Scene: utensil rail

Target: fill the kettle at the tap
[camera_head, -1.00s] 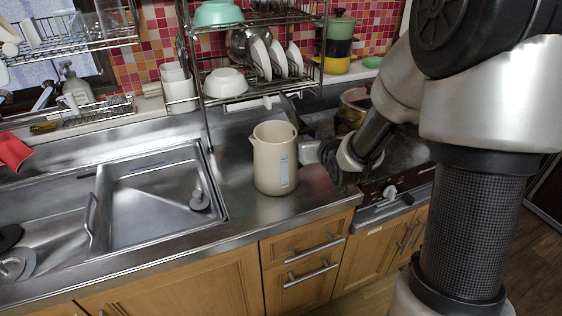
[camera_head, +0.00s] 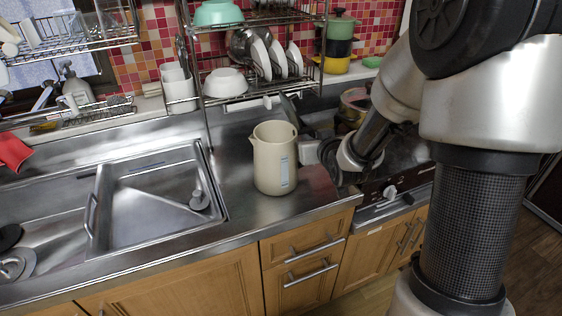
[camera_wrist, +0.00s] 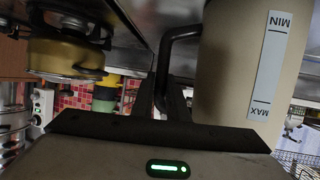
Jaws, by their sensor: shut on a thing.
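The cream kettle (camera_head: 274,165) stands upright on the steel counter, right of the sink (camera_head: 150,205). Its open top faces up, and a pale level strip is on its side. In the wrist view the kettle (camera_wrist: 225,75) fills the right half, with MIN and MAX on the strip. Its dark handle (camera_wrist: 167,55) runs down between my fingers. My gripper (camera_wrist: 172,100) is shut on this handle. In the head view my gripper (camera_head: 313,152) is at the kettle's right side, partly hidden by the kettle and my arm. I cannot make out the tap.
A dish rack (camera_head: 262,88) with bowls and plates stands behind the kettle. A stove (camera_head: 395,180) is to the right, beneath my arm. A red object (camera_head: 14,151) is at the far left. Bare counter lies between kettle and sink.

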